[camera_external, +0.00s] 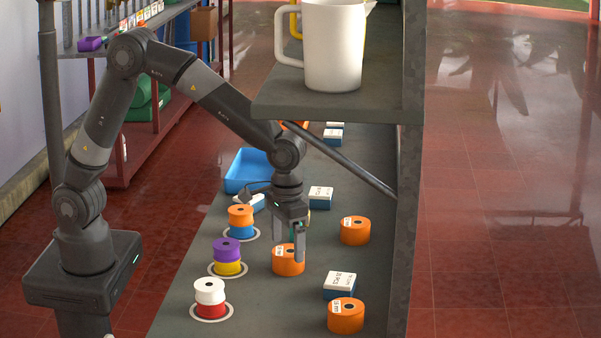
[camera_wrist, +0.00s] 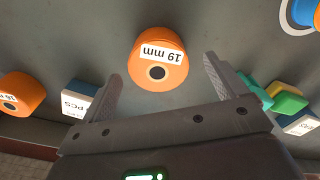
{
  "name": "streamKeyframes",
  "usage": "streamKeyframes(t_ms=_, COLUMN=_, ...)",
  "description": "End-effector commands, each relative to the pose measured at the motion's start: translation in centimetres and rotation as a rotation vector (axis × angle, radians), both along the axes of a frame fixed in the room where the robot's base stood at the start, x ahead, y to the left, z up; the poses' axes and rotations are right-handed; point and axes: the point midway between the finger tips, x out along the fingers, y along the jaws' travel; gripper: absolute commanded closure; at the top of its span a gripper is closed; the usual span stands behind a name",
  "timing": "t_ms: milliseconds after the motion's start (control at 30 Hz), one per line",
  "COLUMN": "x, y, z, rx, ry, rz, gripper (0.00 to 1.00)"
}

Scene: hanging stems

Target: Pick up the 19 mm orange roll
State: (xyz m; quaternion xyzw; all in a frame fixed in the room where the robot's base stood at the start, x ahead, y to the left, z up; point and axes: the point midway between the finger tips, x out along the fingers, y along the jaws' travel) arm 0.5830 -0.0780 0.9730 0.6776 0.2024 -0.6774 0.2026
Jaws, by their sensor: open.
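The 19 mm orange roll (camera_wrist: 142,72) lies flat on the grey counter in the wrist view, its white "19 mm" label upside down and its dark centre hole showing. In the external view the orange roll (camera_external: 286,265) is partly covered by my gripper. My gripper (camera_external: 291,240) points down over it, fingers spread and nothing held. In the wrist view the fingertips of my gripper (camera_wrist: 162,67) lie to either side of the roll, which appears below them. Contact cannot be told.
Other orange rolls (camera_external: 355,231) (camera_external: 345,317) and a white-topped blue box (camera_external: 340,284) lie nearby. Stacked spools (camera_external: 227,257) line the counter's left side. A shelf (camera_external: 340,105) with a white pitcher (camera_external: 334,45) overhangs behind, with a slanted bar (camera_external: 350,170) beneath. A blue tray (camera_external: 247,170) sits farther back.

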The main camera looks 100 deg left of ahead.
Motion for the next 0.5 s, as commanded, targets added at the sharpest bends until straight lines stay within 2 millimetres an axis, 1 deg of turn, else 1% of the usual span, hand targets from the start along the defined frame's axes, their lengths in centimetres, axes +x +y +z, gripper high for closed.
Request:
streamKeyframes(t_ms=33, x=0.0, y=-0.1, z=-1.0, rx=0.001, ry=0.004, rz=0.0, gripper=0.1)
streamKeyframes(t_ms=200, x=0.1, y=-0.1, z=-3.2, rx=0.0, ry=0.004, rz=0.0, gripper=0.1)
streamKeyframes(t_ms=300, x=0.1, y=-0.1, z=-3.6, rx=0.0, ry=0.0, rz=0.0, gripper=0.1)
streamKeyframes(t_ms=500, x=0.1, y=-0.1, z=-3.7, rx=0.0, ry=0.0, rz=0.0, gripper=0.1)
